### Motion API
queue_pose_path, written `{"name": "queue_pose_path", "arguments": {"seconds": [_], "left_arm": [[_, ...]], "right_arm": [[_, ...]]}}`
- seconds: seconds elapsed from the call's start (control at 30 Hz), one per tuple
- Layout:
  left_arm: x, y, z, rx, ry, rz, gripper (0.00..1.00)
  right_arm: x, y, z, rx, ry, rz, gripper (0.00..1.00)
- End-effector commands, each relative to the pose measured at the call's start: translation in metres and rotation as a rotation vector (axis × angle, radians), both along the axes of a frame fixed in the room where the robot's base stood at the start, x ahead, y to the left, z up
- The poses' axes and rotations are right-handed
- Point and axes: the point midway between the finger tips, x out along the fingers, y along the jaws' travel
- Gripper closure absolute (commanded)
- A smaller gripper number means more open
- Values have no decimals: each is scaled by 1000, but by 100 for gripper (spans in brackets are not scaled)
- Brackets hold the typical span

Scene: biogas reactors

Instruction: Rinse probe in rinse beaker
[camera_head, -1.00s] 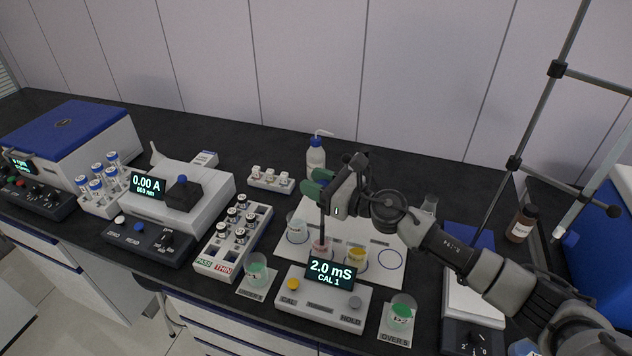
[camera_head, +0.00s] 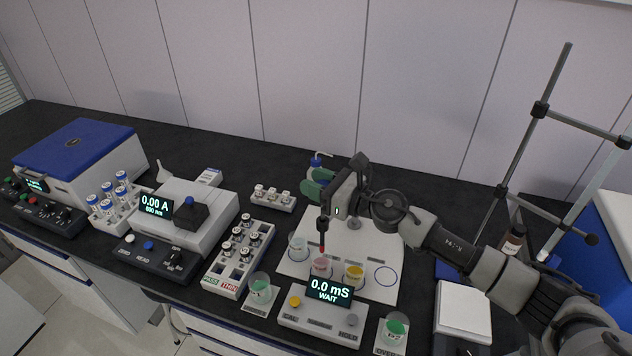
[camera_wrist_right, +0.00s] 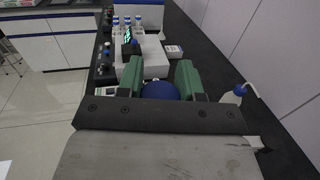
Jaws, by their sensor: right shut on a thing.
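My right gripper (camera_head: 317,185), with green fingers, is shut on the probe (camera_head: 323,232), a thin dark upright rod with a red band. The probe's tip hangs just above the beaker of pink liquid (camera_head: 321,269). In the right wrist view a round dark blue top (camera_wrist_right: 160,90), likely the probe's, sits between the green fingers (camera_wrist_right: 160,80). A beaker of clear, pale liquid (camera_head: 298,247), likely the rinse beaker, stands left of the pink one on the white mat (camera_head: 372,254). My left gripper is out of view.
A beaker of yellow liquid (camera_head: 353,276) stands right of the pink one. The meter (camera_head: 320,318) in front reads 0.0 mS, WAIT. A wash bottle (camera_head: 317,160) stands behind the gripper.

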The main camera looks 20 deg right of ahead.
Motion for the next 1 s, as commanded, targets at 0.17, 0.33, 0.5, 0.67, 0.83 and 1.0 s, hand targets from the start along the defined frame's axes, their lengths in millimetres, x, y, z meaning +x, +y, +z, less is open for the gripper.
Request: {"name": "queue_pose_path", "arguments": {"seconds": [0.17,0.33,0.5,0.67,0.83,1.0], "left_arm": [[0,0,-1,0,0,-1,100],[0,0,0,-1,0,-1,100],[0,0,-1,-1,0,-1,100],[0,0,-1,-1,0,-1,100],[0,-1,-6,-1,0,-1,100],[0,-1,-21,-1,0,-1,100]], "right_arm": [[2,-1,7,7,-12,-3,100],[2,-1,8,8,-14,-3,54],[1,-1,6,6,-11,-2,38],[1,-1,5,5,-9,-2,38],[-6,-8,2,3,-7,-3,38],[-29,-29,-2,1,-7,-3,38]]}}
